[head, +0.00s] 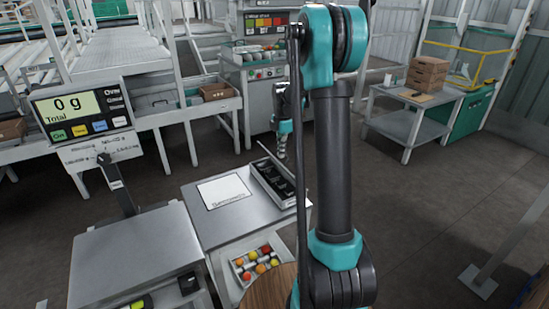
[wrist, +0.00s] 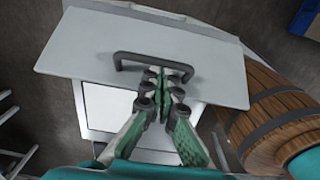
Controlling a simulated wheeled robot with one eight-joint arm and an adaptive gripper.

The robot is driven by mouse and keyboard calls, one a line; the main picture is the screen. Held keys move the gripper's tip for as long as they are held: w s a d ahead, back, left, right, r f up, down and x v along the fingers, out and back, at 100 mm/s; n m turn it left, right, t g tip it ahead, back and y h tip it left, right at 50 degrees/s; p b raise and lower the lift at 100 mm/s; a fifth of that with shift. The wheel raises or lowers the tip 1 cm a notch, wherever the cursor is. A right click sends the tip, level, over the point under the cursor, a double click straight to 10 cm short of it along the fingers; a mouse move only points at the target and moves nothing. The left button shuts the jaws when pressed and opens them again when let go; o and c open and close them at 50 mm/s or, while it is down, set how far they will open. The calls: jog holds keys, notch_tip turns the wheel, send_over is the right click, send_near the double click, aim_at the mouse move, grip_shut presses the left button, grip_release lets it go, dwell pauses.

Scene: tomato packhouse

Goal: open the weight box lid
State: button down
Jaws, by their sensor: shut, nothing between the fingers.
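The weight box (head: 272,184) stands on the bench, with a dark inside showing in the head view. Its lid shows in the wrist view as a light grey plate (wrist: 85,45) with a black bar handle (wrist: 130,55); it appears raised, and in the head view only a thin edge shows. My gripper (wrist: 161,72) is shut and empty, its fingertips over the right part of the handle; I cannot tell whether they touch it. In the head view my gripper (head: 282,152) hangs just above the back of the box. The lid hides most of the box in the wrist view.
A white sheet (head: 223,190) lies left of the box. A scale (head: 135,255) reads 0 g. A tray of tomatoes (head: 258,264) is at the bench front, near a wooden barrel (wrist: 270,110). A table with brown boxes (head: 427,74) stands back right.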

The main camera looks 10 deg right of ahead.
jog(key=w+d, duration=0.3)
jog(key=d, duration=0.6)
jog(key=shift+d+f, duration=0.2)
jog(key=shift+f, duration=0.25)
jog(key=shift+d, duration=0.1)
dwell(0.3)
